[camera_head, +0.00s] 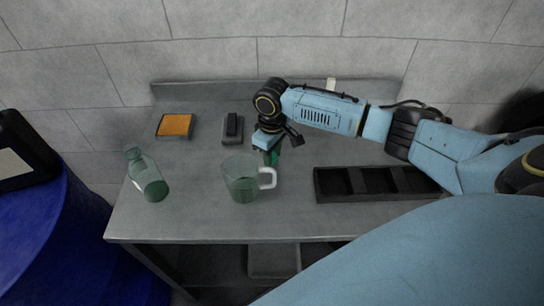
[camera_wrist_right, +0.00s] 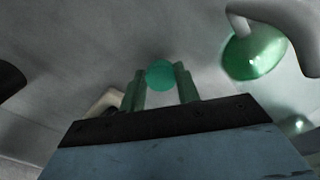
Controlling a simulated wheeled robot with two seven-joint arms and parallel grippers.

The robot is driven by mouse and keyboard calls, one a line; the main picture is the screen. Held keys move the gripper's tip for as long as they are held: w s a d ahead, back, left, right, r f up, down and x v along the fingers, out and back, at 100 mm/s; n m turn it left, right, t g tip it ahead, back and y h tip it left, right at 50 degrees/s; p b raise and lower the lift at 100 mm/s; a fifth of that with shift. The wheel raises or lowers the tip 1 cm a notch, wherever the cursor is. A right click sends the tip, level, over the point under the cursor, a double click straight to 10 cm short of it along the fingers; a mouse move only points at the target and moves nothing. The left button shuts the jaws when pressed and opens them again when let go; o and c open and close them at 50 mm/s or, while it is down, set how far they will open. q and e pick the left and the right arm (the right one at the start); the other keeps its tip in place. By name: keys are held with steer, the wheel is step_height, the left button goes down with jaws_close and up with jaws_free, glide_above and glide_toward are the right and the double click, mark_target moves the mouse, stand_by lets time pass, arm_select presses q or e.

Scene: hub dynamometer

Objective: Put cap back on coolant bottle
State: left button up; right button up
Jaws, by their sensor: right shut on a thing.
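The green translucent coolant bottle (camera_head: 150,181) stands at the left of the bench, its neck towards the back; no cap shows on it. My right gripper (camera_head: 271,155) is low over the bench, behind and to the right of a measuring jug, and well right of the bottle. In the right wrist view its two green fingers (camera_wrist_right: 160,88) are shut on a round green piece, which looks like the cap (camera_wrist_right: 160,74). In the head view the cap is too hidden to make out. My left gripper is not in view.
The clear greenish jug (camera_head: 240,181) with a pale handle stands between bottle and gripper. A black compartment tray (camera_head: 325,188) lies at right. An orange pad (camera_head: 175,125) and a dark block (camera_head: 232,127) lie behind. The bench front is clear. A blue drum (camera_head: 60,245) stands left.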

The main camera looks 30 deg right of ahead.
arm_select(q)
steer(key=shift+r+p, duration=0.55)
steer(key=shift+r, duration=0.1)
arm_select(e)
step_height(320, 180, up, 8)
steer(key=shift+r, duration=0.25)
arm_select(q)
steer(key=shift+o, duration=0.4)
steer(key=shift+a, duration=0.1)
